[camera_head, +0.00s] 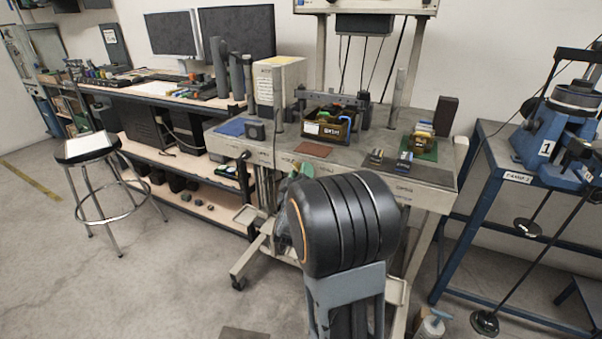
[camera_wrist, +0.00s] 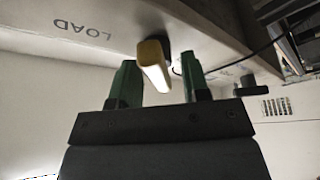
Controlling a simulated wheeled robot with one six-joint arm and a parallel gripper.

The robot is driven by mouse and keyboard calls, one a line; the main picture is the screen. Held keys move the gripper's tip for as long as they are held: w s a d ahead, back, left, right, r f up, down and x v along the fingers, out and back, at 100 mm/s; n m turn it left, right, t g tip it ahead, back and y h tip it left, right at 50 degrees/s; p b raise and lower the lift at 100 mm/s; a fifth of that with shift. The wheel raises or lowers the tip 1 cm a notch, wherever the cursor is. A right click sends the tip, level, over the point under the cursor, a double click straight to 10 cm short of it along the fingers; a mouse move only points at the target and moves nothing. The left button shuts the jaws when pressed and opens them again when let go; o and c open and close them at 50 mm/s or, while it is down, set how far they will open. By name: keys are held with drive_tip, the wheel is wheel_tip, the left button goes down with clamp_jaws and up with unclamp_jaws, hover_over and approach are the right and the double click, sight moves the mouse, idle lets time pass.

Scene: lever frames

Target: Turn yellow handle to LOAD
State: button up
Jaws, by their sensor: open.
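The yellow handle (camera_wrist: 153,64) is in the middle of the wrist view, on a dark mount on a pale panel. Its near end points toward my wrist. My gripper (camera_wrist: 159,76) is open, with one green finger on each side of the handle. A gap shows on the right; the left finger is very close to the handle, and I cannot tell if they touch. The word LOAD (camera_wrist: 84,29) appears upside down on the panel to the left. In the head view my arm hides the handle.
In the head view a workbench (camera_head: 433,177) with several small items stands behind my arm. A blue frame (camera_head: 470,200) with a machine is at the right. A stool (camera_head: 88,147) stands at the left, with clear floor in front of it.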

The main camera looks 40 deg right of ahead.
drive_tip(key=shift+w+d, duration=0.1)
drive_tip(key=shift+d, duration=0.05)
drive_tip(key=shift+c, duration=0.4)
drive_tip(key=c, duration=0.6)
drive_tip(key=shift+c, duration=0.2)
